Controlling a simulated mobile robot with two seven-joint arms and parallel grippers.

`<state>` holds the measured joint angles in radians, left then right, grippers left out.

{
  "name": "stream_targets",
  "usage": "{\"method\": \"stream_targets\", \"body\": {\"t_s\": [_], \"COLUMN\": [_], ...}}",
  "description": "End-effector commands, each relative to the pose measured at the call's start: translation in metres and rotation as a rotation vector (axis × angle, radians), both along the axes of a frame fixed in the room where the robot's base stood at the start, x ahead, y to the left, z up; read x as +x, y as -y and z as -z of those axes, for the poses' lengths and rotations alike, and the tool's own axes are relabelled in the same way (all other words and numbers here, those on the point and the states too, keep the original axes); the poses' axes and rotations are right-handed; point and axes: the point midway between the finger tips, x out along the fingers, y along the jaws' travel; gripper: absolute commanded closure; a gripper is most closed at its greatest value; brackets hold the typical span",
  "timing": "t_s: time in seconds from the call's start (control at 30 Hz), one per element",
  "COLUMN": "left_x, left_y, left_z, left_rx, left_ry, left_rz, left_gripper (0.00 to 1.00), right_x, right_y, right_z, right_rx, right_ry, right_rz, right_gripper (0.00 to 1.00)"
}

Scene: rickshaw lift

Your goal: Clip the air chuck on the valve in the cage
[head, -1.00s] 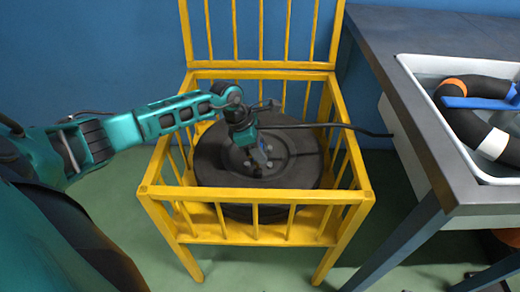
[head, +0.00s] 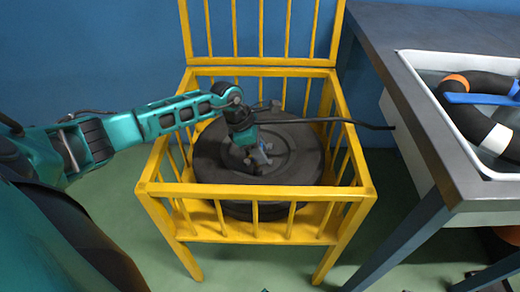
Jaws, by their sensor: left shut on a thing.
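The yellow cage (head: 255,190) stands open at the top, with its barred lid raised at the back. A dark wheel (head: 210,165) lies flat inside it. My left arm reaches over the cage's left rail. My left gripper (head: 256,158) points down at the middle of the wheel. It is shut on a small metallic piece, apparently the air chuck (head: 265,148). A black hose (head: 320,121) runs from the gripper area over the right rail. The valve cannot be made out; the gripper hides part of the hub. I cannot tell whether chuck and valve touch. My right gripper is out of view.
A grey bench (head: 400,90) stands close to the cage's right side. A white basin (head: 455,125) in it holds a dark ring-shaped tube (head: 470,120) with orange and white bands and a blue tool (head: 480,99). Green floor lies in front of the cage.

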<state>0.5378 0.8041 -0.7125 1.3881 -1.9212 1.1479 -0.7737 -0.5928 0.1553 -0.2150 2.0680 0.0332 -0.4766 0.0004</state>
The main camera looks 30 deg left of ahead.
Motion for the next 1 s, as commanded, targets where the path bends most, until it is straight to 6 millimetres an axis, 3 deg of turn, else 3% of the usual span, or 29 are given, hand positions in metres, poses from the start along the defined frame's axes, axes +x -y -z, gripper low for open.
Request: {"method": "stream_targets", "body": {"t_s": [1.0], "left_x": [0.0003], "left_y": [-0.0001], "left_z": [0.0099], "left_rx": [0.0], "left_ry": [0.001], "left_rz": [0.0], "left_gripper": [0.95], "right_x": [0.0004], "right_y": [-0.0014], "right_z": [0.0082], "right_rx": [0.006], "right_ry": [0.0], "right_rz": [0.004], "right_gripper": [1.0]}}
